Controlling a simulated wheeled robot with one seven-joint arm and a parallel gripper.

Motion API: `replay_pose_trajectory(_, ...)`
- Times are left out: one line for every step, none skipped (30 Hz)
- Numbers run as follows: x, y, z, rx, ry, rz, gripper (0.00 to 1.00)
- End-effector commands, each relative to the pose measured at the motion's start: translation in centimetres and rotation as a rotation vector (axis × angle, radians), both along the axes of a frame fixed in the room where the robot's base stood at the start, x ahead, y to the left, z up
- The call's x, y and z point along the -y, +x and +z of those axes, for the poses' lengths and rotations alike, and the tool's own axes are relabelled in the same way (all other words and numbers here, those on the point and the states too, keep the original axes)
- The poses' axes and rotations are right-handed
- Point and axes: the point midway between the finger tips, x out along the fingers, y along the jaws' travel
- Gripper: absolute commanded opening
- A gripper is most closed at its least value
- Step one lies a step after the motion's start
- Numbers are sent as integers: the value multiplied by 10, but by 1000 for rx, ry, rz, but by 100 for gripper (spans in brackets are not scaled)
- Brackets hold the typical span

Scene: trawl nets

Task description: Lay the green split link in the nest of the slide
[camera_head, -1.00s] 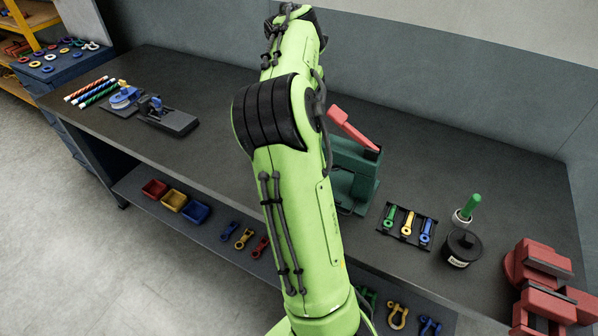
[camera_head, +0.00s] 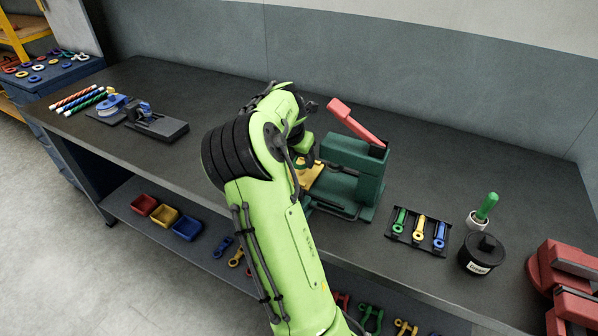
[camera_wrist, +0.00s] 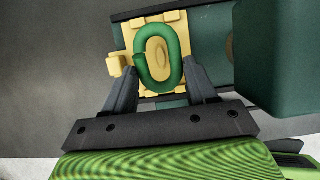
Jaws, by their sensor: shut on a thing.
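The green split link (camera_wrist: 144,73) is between the two fingertips of my gripper (camera_wrist: 161,72) in the wrist view, and the gripper is shut on it. The link lies over the yellow slide (camera_wrist: 129,37), lined up roughly with an oval nest (camera_wrist: 157,56) seen through its opening. I cannot tell whether the link touches the slide or is just above it. In the head view the yellow slide (camera_head: 312,175) shows at the left of the green press (camera_head: 352,170), beside my arm. My fingertips and the link are hidden there.
The press has a raised red lever (camera_head: 355,122). The bench behind the press is clear.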

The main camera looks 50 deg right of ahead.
Motion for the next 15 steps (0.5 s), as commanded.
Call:
replay_pose_trajectory(0,-1,-14,-5,2,-1,11)
replay_pose_trajectory(0,0,-21,-5,2,-1,11)
replay_pose_trajectory(0,-1,-28,-4,2,-2,11)
replay_pose_trajectory(0,0,-32,-3,0,-1,11)
replay_pose_trajectory(0,0,-35,-2,0,-1,11)
replay_pose_trajectory(0,0,-38,-2,0,-1,11)
replay_pose_trajectory(0,0,-38,-2,0,-1,11)
replay_pose_trajectory(0,0,-38,-2,-1,-1,11)
replay_pose_trajectory(0,0,-37,-1,0,0,11)
replay_pose_trajectory(0,0,-37,-1,0,0,11)
replay_pose_trajectory(0,0,-37,-1,0,0,11)
replay_pose_trajectory(0,0,-37,-1,0,0,11)
replay_pose_trajectory(0,0,-37,-1,0,0,11)
replay_pose_trajectory(0,0,-38,-1,0,0,11)
replay_pose_trajectory(0,0,-39,-1,0,0,11)
